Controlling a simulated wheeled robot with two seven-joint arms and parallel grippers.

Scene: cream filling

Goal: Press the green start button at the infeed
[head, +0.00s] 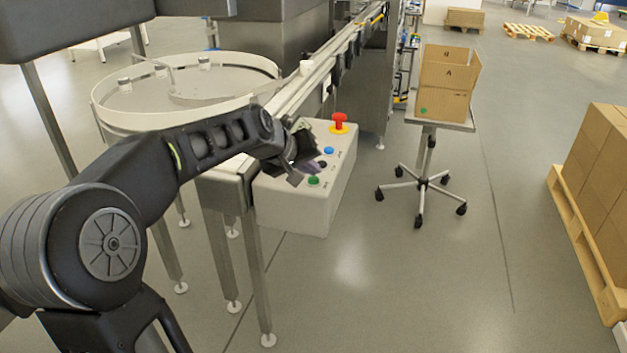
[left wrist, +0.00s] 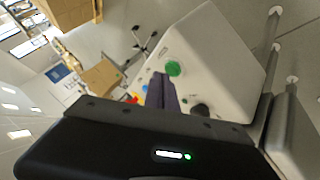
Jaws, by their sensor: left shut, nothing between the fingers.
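The green start button (head: 313,181) is on the top face of a white control box (head: 295,208) at the end of the infeed. The same box also carries a black button (head: 322,164), a blue button (head: 329,150) and a red emergency stop (head: 339,121) on a yellow base. My left gripper (head: 300,168) is shut and empty, above the box and just left of the green button. My right gripper is not in view.
A round turntable (head: 180,85) with several small jars stands left of the box, and a conveyor (head: 320,65) runs away behind it. A cardboard box (head: 447,80) sits on a wheeled stand (head: 440,117). A loaded pallet (head: 585,235) is at the right. The floor between is clear.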

